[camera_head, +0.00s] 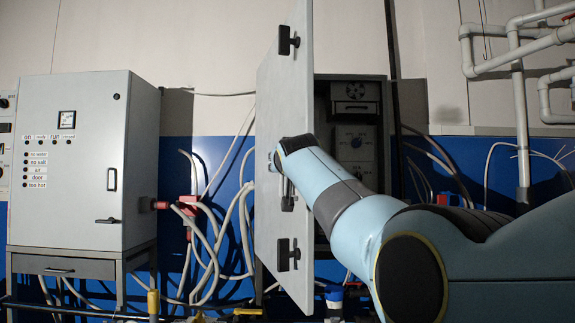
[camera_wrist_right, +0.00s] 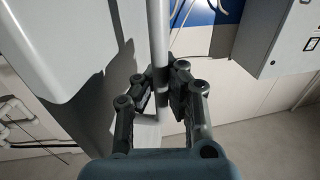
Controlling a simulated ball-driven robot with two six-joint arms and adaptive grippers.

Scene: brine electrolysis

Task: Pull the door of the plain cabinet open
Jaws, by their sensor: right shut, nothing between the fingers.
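The plain cabinet (camera_head: 352,82) stands at the middle of the head view. Its grey door (camera_head: 283,110) is swung out toward me, and dark instruments show inside the cabinet. Contact is unclear. My left gripper is not in view.
A labelled cabinet (camera_head: 72,150) stands on a stand at the left; it also shows in the wrist view (camera_wrist_right: 275,40). Pale hoses (camera_head: 215,250) hang between the cabinets. White pipes (camera_head: 518,80) run along the wall at the right.

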